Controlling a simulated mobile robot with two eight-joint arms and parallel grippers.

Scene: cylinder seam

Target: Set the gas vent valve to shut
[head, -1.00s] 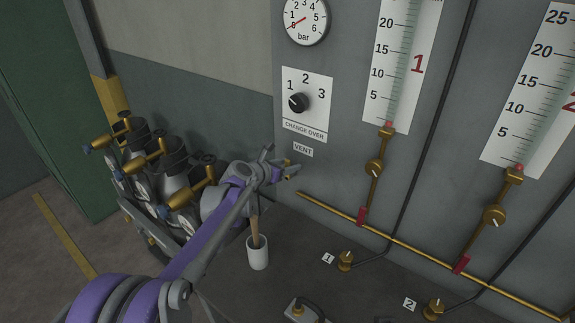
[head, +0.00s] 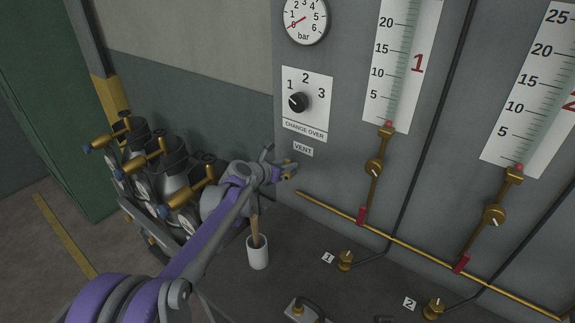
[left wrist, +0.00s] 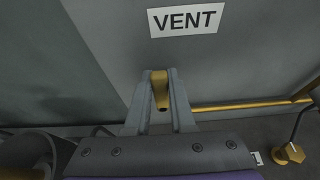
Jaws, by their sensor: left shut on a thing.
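The gas vent valve shows in the left wrist view as a brass handle (left wrist: 159,88) on the grey panel, below the VENT label (left wrist: 187,20). My left gripper (left wrist: 160,84) is shut on this handle, one finger on each side. In the head view my left gripper (head: 281,168) is at the panel below the VENT label (head: 303,149), and only a little brass (head: 288,176) shows at its fingers. The rest of the valve is hidden. The handle's exact setting cannot be told. My right gripper is not in view.
A white cup (head: 258,253) with a wooden stick stands on the bench under my left arm. A brass pipe (head: 330,211) runs along the panel to the right. Gas cylinders (head: 165,160) with brass valves stand at the left. The CHANGE OVER knob (head: 298,102) is above.

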